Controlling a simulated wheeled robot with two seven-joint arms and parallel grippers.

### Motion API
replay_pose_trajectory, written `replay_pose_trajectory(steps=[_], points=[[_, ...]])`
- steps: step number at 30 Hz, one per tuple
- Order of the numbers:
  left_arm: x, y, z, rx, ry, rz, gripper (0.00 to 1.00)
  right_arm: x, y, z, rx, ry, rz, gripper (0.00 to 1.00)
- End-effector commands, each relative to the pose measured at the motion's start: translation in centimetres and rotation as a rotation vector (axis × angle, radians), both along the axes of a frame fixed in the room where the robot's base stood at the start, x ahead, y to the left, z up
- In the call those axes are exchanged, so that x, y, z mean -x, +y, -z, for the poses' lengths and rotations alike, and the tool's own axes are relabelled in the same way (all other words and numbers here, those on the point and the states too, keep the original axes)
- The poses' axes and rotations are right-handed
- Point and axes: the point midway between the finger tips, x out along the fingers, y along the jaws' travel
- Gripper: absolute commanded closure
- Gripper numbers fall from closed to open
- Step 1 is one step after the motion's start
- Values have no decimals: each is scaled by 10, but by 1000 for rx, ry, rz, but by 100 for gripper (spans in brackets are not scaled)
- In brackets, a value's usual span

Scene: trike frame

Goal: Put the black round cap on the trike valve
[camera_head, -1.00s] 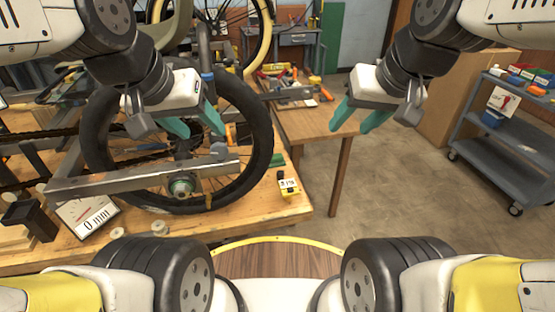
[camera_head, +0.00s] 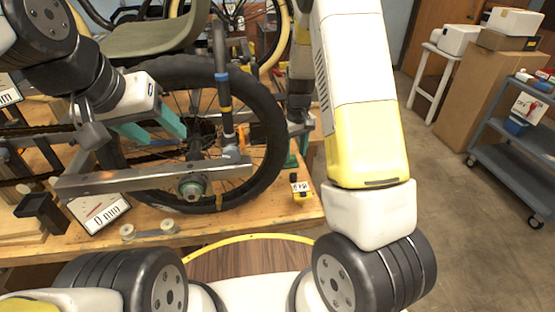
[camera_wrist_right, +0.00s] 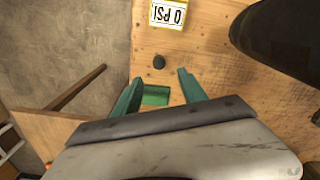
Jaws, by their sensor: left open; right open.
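A small black round cap (camera_wrist_right: 159,62) lies on the wooden bench top in the right wrist view. My right gripper (camera_wrist_right: 157,79) is open around the near side of the cap, with nothing between its fingers touching it that I can tell. I cannot make out the valve. My left gripper (camera_head: 166,138) is open and empty in front of the wheel's left side.
A yellow gauge reading 0 PSI (camera_wrist_right: 167,14) lies beyond the cap; it also shows in the head view (camera_head: 302,190). A green block (camera_wrist_right: 155,95) lies between my right fingers in view. A metal bar (camera_head: 150,178) crosses the wheel.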

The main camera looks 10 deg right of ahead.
Motion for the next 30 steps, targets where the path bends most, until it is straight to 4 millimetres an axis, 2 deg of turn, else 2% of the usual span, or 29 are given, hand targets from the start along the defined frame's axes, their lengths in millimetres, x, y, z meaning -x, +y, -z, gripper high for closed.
replay_pose_trajectory(steps=[13,21,30], points=[[0,0,0,0,0,0,45,-1,-3,46,15,14,-14,51],[0,0,0,0,0,0,45,1,-4,84,15,14,-13,51],[0,0,0,0,0,0,45,0,-4,90,14,11,-14,51]])
